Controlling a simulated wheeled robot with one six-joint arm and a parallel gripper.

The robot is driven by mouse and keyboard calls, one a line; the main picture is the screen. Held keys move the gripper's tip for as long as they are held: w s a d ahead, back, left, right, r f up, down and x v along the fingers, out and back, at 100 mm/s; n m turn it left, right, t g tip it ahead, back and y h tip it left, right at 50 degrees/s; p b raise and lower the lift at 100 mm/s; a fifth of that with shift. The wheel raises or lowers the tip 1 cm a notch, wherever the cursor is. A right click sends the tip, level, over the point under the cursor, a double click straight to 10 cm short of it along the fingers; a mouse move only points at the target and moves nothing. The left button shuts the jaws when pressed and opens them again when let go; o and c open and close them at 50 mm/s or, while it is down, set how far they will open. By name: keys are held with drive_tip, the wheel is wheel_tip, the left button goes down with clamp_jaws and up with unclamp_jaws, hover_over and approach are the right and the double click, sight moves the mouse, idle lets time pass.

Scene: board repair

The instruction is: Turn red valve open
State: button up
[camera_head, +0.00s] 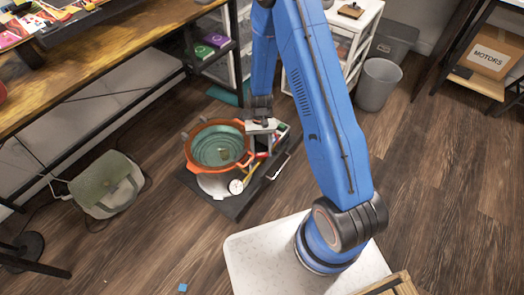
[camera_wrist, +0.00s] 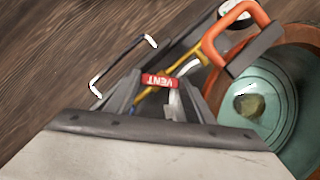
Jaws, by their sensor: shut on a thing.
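The red valve handle (camera_wrist: 160,82), marked "VENT", shows between the fingertips of my gripper (camera_wrist: 164,92) in the wrist view. The fingers are shut on it and hide part of it. A yellow bar (camera_wrist: 186,68) runs behind it. In the head view my gripper (camera_head: 263,145) points down at the right side of an orange-rimmed pot (camera_head: 189,163) with a teal inside. The valve itself is too small and covered to make out there.
The pot and a white round gauge (camera_head: 236,186) are on a dark low platform (camera_head: 232,208) with a metal handle (camera_wrist: 122,62). An orange handle (camera_wrist: 222,34) stands close to my fingers.

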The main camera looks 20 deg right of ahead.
drive_tip(key=n+h, duration=0.1)
drive_tip(key=n, duration=0.3)
drive_tip(key=shift+a+n+h, duration=0.15)
drive_tip(key=shift+n+h, duration=0.25)
drive_tip(key=shift+o, duration=0.3)
drive_tip(key=shift+s+a+n+h, duration=0.2)
drive_tip(key=shift+n+h, duration=0.3)
drive_tip(key=shift+n, duration=0.7)
drive_tip(key=shift+n+t+h, duration=0.3)
drive_tip(key=shift+n+h, duration=0.1)
drive_tip(key=shift+n, duration=1)
drive_tip(key=shift+c, duration=0.3)
drive_tip(key=shift+w, duration=0.15)
drive_tip(key=o, duration=1.1)
drive_tip(key=shift+c, duration=0.2)
drive_tip(key=v, duration=0.8)
